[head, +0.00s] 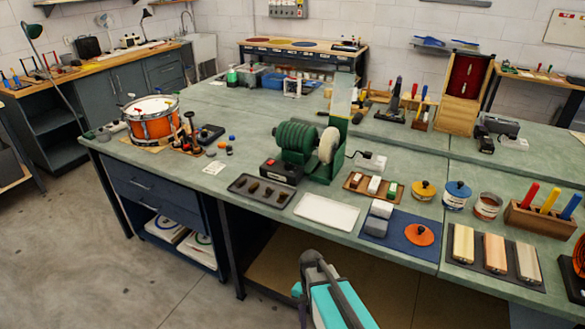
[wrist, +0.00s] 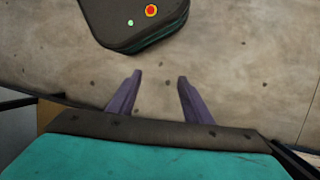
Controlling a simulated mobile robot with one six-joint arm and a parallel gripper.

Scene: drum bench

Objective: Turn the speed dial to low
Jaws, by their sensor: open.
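In the head view only my teal and dark arm shows, in front of the bench.
A dark tray with brown pieces (head: 264,191) and a white tray (head: 327,212) lie in front of the machine. An orange drum (head: 152,119) stands to the left. A blue mat (head: 398,235), tins and sanding blocks lie to the right. Open floor lies left of the bench.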

